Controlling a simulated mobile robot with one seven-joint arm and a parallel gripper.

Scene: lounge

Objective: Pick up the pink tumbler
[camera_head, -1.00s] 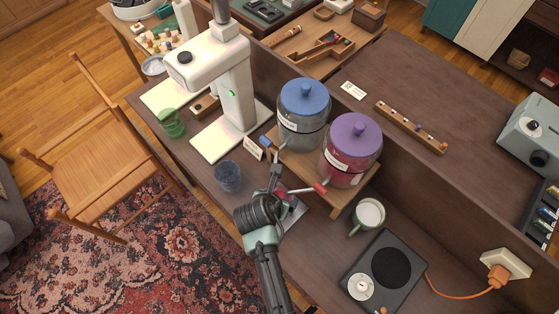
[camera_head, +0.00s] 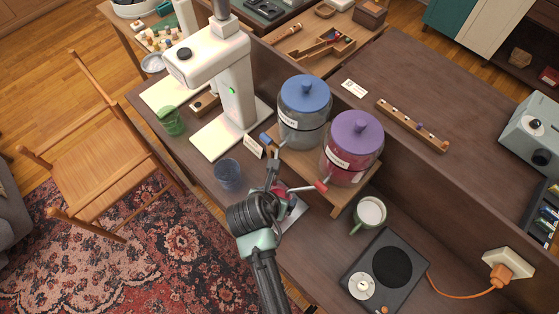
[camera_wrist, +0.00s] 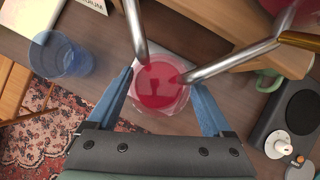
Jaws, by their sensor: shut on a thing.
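The pink tumbler (camera_wrist: 160,86) is seen from above in the wrist view, between the two blue fingers of my gripper (camera_wrist: 164,84), which is shut on it. In the head view the tumbler (camera_head: 279,198) is mostly hidden by my gripper (camera_head: 274,184); only a pinkish-red patch shows. It is over a pale grey plate (camera_head: 294,213) on the dark desk, in front of the dispensers. I cannot tell whether it touches the plate. Metal spouts (camera_wrist: 222,63) reach close over the tumbler's rim in the wrist view.
A blue-lidded jar (camera_head: 303,115) and a purple-lidded jar (camera_head: 350,150) stand on a wooden stand behind my gripper. A blue tumbler (camera_head: 228,175) stands to the left, a green one (camera_head: 171,121) further off. A green mug (camera_head: 369,214) and a dark hotplate (camera_head: 384,270) are to the right.

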